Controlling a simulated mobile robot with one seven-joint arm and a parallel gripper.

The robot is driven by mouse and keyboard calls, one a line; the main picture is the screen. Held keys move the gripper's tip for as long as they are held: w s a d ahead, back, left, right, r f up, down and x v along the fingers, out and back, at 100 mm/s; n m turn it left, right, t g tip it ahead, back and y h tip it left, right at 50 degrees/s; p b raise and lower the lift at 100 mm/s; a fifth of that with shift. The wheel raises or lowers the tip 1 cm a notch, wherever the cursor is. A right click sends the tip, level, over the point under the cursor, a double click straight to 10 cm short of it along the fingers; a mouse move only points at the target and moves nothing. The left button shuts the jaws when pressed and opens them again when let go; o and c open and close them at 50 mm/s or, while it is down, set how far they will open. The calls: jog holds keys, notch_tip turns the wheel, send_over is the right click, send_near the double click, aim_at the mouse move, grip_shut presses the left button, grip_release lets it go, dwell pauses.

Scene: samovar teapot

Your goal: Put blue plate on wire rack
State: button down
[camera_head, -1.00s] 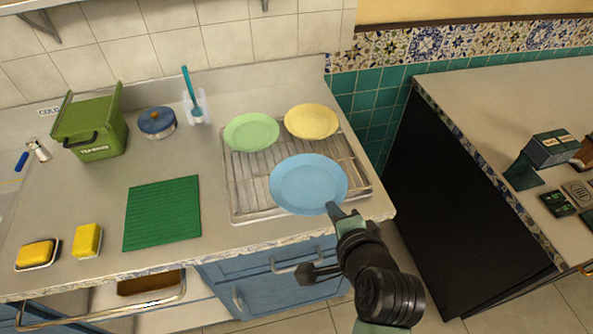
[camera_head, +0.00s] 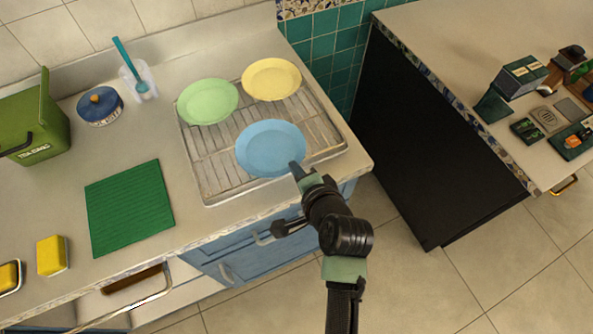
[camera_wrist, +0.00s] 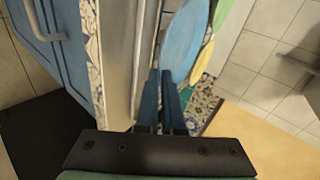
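The blue plate (camera_head: 270,148) shows in the head view, flat and face up over the front right part of the wire rack (camera_head: 215,178). I cannot tell whether it touches the rack. My gripper (camera_head: 297,169) is at the plate's near right rim, with its fingers close together and seemingly pinching that rim. In the wrist view the fingers of my gripper (camera_wrist: 162,80) are nearly parallel with a narrow gap, and the blue plate (camera_wrist: 184,35) extends from their tips. The fingertips' contact is partly hidden.
A green plate (camera_head: 207,101) and a yellow plate (camera_head: 271,79) are at the rack's back. A green mat (camera_head: 129,207), yellow sponge (camera_head: 51,255), blue-lidded pot (camera_head: 100,106) and green bin (camera_head: 38,125) are left. A gap with a black cabinet (camera_head: 435,145) is right.

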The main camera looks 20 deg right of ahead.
jog(key=shift+f, duration=0.55)
jog(key=c, duration=1)
grip_release()
jog(key=shift+c, duration=0.2)
jog(key=shift+s, duration=0.1)
jog(key=v, duration=1.1)
jog(key=shift+s+r, duration=0.25)
jog(key=shift+s, duration=0.1)
